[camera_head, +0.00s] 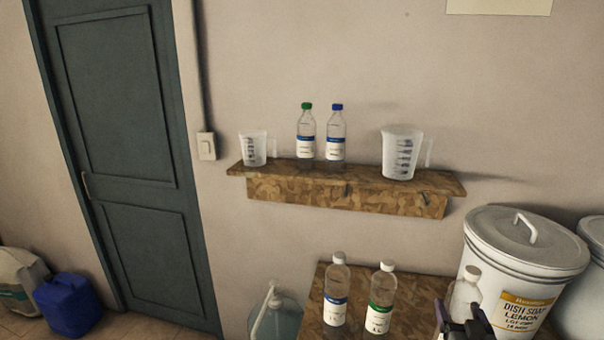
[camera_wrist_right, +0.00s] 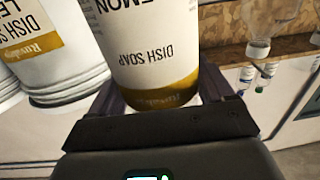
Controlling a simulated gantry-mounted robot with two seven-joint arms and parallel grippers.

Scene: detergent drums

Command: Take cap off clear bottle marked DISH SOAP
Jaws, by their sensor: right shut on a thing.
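The clear bottle marked DISH SOAP (camera_head: 466,289) stands at the lower right of the head view, in front of a white drum, with a pale cap on top (camera_head: 472,270). My right gripper (camera_head: 463,322) is shut on this bottle's body. In the right wrist view, upside down, the bottle's white label with a gold band (camera_wrist_right: 155,55) fills the space between the two fingers (camera_wrist_right: 163,100). The bottle's cap and neck are hidden there. My left gripper is in neither view.
A white drum (camera_head: 520,255) with a lid handle stands just behind the held bottle, with another drum (camera_head: 593,265) beside it. Two capped bottles (camera_head: 335,300) (camera_head: 380,300) stand on the wooden table to the left. A wall shelf (camera_head: 350,195) holds two bottles and two jugs.

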